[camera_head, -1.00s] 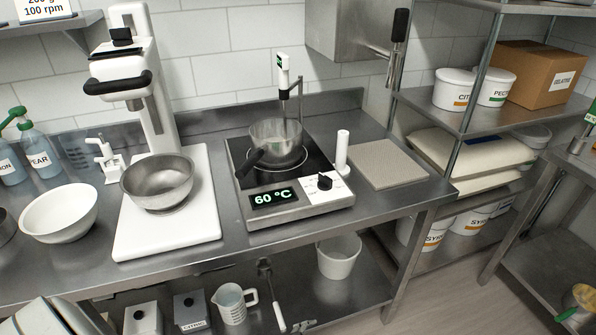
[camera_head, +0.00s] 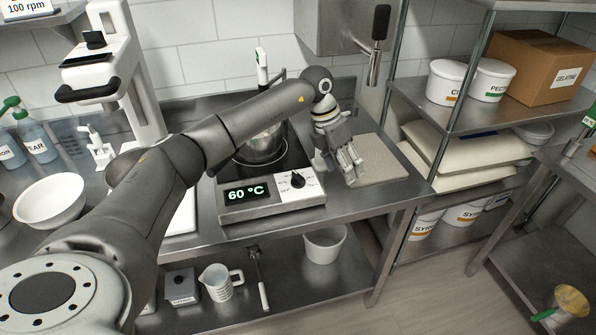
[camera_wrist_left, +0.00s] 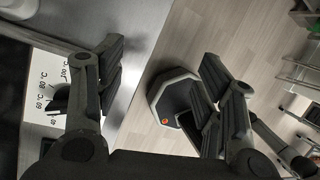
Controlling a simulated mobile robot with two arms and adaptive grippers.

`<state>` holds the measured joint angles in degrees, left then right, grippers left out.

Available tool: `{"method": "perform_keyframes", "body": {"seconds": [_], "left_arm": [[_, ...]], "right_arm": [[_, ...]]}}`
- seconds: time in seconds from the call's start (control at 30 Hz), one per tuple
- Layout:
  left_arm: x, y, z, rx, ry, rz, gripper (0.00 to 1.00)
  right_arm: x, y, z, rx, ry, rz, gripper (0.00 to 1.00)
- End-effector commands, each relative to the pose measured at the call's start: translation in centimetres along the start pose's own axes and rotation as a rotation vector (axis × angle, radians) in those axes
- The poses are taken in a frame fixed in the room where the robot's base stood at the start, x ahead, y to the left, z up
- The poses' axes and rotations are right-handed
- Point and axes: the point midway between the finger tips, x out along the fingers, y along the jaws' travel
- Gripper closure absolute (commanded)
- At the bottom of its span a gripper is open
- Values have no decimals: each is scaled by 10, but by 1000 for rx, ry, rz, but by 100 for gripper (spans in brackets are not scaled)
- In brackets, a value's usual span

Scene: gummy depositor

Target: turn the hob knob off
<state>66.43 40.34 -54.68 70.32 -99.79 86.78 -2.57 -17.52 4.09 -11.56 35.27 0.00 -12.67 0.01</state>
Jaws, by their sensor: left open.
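The hob (camera_head: 228,208) stands on the steel bench, and its display (camera_head: 248,193) reads 60 °C. The black hob knob (camera_head: 298,180) sits on the white dial plate at the hob's front right. In the left wrist view the knob (camera_wrist_left: 62,98) shows at the left, partly behind a finger, beside printed temperature marks. My left gripper (camera_head: 350,165) is open and empty, to the right of the knob and above the bench, apart from it. It also shows in the left wrist view (camera_wrist_left: 160,85) with its fingers spread. My right gripper is not in view.
A metal pot (camera_head: 260,148) sits on the hob, partly hidden by my left arm. A grey mat (camera_head: 385,160) lies right of the hob. A white bowl (camera_head: 50,202) stands at left. Shelves with tubs and a cardboard box (camera_head: 538,68) stand at right.

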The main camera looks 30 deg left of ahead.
Motion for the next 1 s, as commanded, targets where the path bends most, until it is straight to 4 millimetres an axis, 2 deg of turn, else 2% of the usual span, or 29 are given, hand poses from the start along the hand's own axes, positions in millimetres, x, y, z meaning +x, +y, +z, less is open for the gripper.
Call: {"method": "perform_keyframes", "body": {"seconds": [0.03, 0.1, 0.2, 0.33, 0.47, 0.8, 1.0], "left_arm": [[-21, 26, -11, -27, 59, 73, 38], [-44, 52, -28, -64, 136, 150, 38], [-67, 74, -45, -107, 209, 215, 38], [-77, 85, -56, -133, 252, 247, 38], [-65, 89, -61, -135, 258, 249, 38], [-5, 101, -77, -132, 255, 245, 38], [16, 107, -81, -131, 252, 247, 38]], "right_arm": [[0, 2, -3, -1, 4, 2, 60], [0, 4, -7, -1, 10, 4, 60], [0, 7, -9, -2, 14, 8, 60], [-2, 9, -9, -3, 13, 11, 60], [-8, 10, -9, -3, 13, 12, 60], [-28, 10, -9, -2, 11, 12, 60], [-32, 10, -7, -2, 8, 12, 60]]}}
